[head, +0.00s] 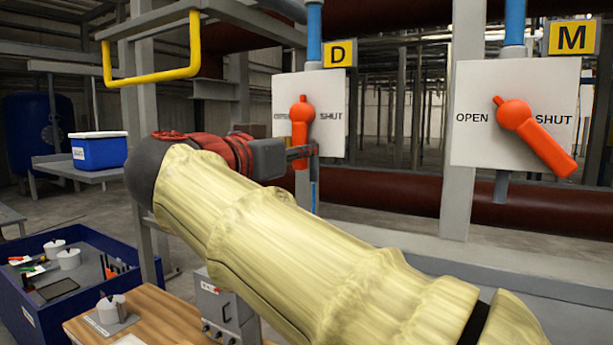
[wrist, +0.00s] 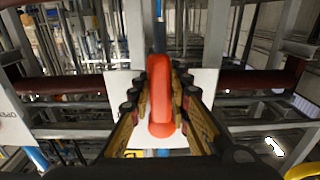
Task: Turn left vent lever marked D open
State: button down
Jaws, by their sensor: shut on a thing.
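The orange lever (head: 303,118) on the white panel (head: 333,88) under the yellow D sign (head: 338,54) hangs about straight down, between the OPEN and SHUT words. My gripper (head: 302,152) is at its lower part. In the wrist view, which looks upside down, the orange lever (wrist: 160,80) stands between the fingers of my gripper (wrist: 161,92), which are shut on it from both sides. The lever's lower end is partly hidden by my gripper in the head view.
To the right, a second orange lever (head: 537,138) under the M sign (head: 574,37) slants down toward SHUT. A grey post (head: 460,120) stands between the panels. A yellow rail (head: 150,77) is at upper left. A blue bin (head: 80,290) and wooden table (head: 165,320) are below.

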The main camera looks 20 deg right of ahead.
jog(key=w+a+m+b, duration=0.1)
jog(key=m+b, duration=0.2)
jog(key=w+a+r+m+b, duration=0.1)
jog(key=m+b, duration=0.2)
jog(key=w+a+m+b, duration=0.1)
jog(key=m+b, duration=0.2)
jog(key=shift+w+a+r, duration=0.15)
jog(key=shift+r, duration=0.25)
dwell(0.4)
jog(key=c, duration=1.6)
grip_release()
jog(key=shift+c, duration=0.2)
jog(key=v, duration=1.2)
